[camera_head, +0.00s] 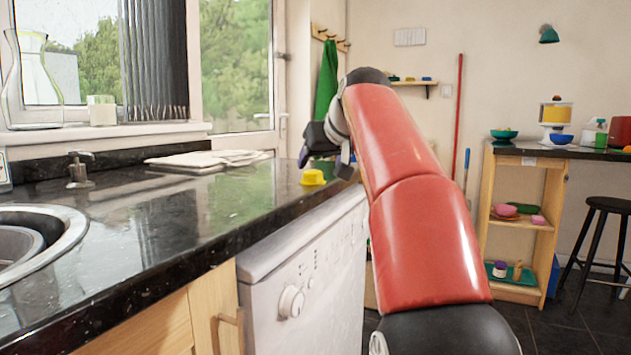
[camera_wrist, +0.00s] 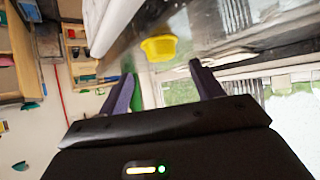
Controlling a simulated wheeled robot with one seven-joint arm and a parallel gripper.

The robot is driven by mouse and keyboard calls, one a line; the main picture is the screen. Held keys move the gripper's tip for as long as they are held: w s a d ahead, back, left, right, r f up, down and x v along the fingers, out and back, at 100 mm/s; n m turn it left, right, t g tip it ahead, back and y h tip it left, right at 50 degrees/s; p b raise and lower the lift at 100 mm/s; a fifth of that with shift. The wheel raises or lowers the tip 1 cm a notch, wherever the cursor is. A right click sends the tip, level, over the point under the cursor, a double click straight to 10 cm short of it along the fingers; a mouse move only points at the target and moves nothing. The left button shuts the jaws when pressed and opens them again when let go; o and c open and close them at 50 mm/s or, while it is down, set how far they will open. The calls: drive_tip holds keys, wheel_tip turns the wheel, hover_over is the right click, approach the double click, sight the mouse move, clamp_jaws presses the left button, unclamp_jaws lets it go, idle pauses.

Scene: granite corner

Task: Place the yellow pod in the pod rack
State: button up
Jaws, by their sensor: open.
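The yellow pod (camera_head: 312,177) is a small cup-like piece on the dark granite counter, near its front edge toward the far end. It also shows in the wrist view (camera_wrist: 160,48), ahead of and between my fingers. My gripper (camera_head: 304,157) is just above and beside the pod in the head view, partly hidden by my red arm. In the wrist view my gripper (camera_wrist: 163,72) has its two fingers spread with nothing between the tips. I cannot clearly make out a pod rack; a small wall shelf (camera_head: 428,85) holds several coloured pieces.
White folded cloths or boards (camera_head: 205,160) lie behind the pod by the window. A sink (camera_head: 70,226) and tap (camera_head: 79,172) are at the left. A white dishwasher (camera_head: 310,265) stands below the counter. The counter's middle is clear. A wooden shelf unit (camera_head: 518,225) stands at the right.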

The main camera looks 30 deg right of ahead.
sight(313, 172)
drive_tip(key=x, duration=0.5)
drive_tip(key=shift+w+a+f, duration=0.15)
drive_tip(key=shift+w+f, duration=0.05)
drive_tip(key=shift+w, duration=0.05)
drive_tip(key=c, duration=1.1)
drive_tip(key=shift+r, duration=0.1)
drive_tip(key=shift+c, duration=0.3)
